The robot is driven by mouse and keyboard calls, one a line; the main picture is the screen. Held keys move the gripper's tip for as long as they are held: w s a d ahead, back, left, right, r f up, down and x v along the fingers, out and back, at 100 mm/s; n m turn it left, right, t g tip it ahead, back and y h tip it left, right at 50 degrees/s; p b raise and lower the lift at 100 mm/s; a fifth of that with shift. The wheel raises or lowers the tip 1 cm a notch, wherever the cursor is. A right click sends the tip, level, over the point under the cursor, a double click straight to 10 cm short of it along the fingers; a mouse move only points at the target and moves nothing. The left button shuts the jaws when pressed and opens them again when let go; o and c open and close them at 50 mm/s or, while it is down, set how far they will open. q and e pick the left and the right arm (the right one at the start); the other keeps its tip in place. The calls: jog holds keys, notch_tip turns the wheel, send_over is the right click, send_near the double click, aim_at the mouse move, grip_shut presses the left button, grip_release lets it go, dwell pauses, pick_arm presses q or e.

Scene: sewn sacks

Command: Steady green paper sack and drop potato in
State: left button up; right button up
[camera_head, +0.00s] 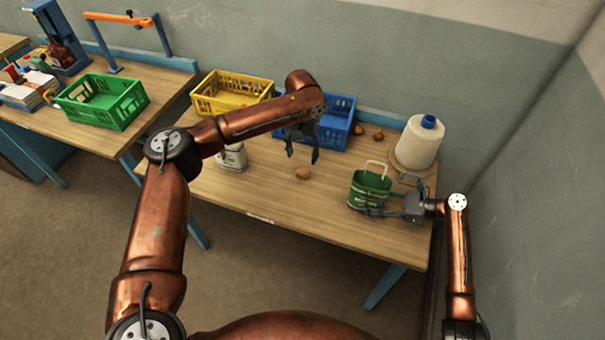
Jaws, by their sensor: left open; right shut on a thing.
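The green paper sack (371,184) stands upright on the right part of the table, with a pale handle loop above its open top. My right gripper (375,212) is shut on the sack's lower side, reaching in from the right. A brown potato (302,173) lies on the bare tabletop, left of the sack. My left gripper (302,154) is open and empty above and just behind the potato, fingers pointing down. The inside of the sack is too small to make out.
A blue crate (340,123) and a yellow crate (232,105) stand at the back. Two potatoes (377,135) lie near a large thread cone (418,145). A white sack (233,158) stands left. The table's front middle is clear (290,205).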

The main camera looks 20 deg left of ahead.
aim_at(302, 171)
pick_arm(q)
notch_tip(302, 171, down, 9)
jog(key=shift+f, duration=0.1)
dwell(0.4)
jog(key=shift+c, duration=0.4)
jog(key=c, duration=0.8)
jog(key=shift+c, duration=0.2)
jog(key=shift+w, duration=0.1)
notch_tip(302, 171, up, 10)
dwell(0.3)
